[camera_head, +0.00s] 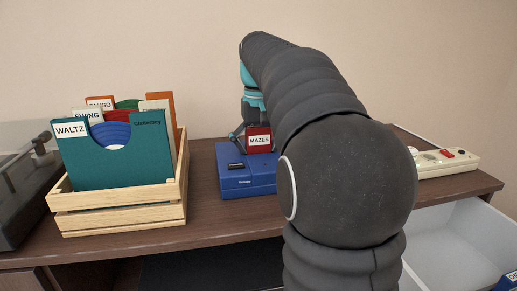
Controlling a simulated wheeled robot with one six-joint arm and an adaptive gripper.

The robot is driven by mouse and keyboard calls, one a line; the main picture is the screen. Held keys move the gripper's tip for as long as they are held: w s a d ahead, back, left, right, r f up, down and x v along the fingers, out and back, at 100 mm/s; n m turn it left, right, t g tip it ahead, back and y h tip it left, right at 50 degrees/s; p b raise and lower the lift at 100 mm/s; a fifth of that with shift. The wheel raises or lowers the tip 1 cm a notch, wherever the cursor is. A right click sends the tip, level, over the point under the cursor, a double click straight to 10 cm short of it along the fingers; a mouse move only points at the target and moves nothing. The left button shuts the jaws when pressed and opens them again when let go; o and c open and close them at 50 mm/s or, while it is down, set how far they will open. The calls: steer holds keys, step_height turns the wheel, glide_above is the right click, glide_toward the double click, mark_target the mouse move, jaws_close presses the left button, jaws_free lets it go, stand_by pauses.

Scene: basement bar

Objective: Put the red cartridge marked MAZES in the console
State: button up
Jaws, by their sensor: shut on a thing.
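The red cartridge (259,140) has a white label reading MAZES that faces me. My gripper (246,139) is shut on it and holds it upright at the blue console (235,184). The cartridge appears above the console's back part. I cannot tell whether its lower edge touches the console or sits in a slot. A dark slot shows on the console's top, at the front left. My dark arm hides the console's right side and part of the gripper.
A wooden crate (118,218) with record sleeves labelled WALTZ, SWING and TANGO stands left of the console. A turntable (25,190) is at the far left. A power strip (446,161) lies at the right. An open white drawer (455,245) is below right.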

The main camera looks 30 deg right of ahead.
steer(key=shift+o, duration=0.3)
steer(key=shift+s+f, duration=0.2)
steer(key=shift+f, duration=0.9)
steer(key=o, duration=1.4)
steer(key=shift+b, duration=0.3)
step_height(320, 180, up, 14)
steer(key=shift+f, duration=0.1)
